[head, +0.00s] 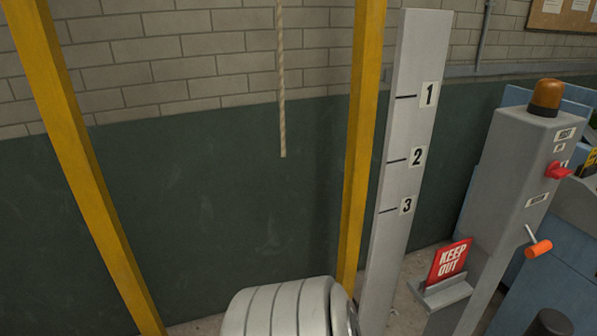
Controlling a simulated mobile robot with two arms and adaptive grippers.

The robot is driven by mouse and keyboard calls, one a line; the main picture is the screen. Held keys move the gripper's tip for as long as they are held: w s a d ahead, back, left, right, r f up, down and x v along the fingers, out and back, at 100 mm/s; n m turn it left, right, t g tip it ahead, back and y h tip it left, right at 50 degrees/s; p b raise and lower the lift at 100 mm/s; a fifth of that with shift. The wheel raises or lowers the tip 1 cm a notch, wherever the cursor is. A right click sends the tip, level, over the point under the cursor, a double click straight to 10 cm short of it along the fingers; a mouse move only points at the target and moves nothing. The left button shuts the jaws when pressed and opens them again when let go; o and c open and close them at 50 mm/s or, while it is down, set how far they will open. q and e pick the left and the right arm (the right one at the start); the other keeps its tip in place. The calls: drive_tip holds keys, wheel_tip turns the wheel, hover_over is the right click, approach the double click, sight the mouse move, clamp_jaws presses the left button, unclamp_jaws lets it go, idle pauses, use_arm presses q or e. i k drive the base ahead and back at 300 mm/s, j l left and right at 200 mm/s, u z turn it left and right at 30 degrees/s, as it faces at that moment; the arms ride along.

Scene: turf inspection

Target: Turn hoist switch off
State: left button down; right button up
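The hoist switch (558,171) is a red lever on the right-hand face of a grey control post (505,190) at the right of the head view. It sticks out roughly sideways to the right. A label reading HOIST (566,133) sits above it, with a smaller label between them that is too small to read surely. I cannot tell for certain whether the lever is set on or off. An amber beacon (546,97) tops the post and shows no clear glow. Neither of my grippers is in view.
An orange-handled crank (538,249) sticks out below the switch. A red KEEP OUT sign (449,262) stands before the post. Yellow frame legs (361,140), a numbered board (400,150) and a hanging rope (281,90) stand left. A pale ribbed shape (285,308) is at the bottom.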

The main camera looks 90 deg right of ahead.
sight(554, 170)
drive_tip(key=z, duration=3.65)
drive_tip(key=k+j+z, duration=0.4)
drive_tip(key=k+z, duration=0.15)
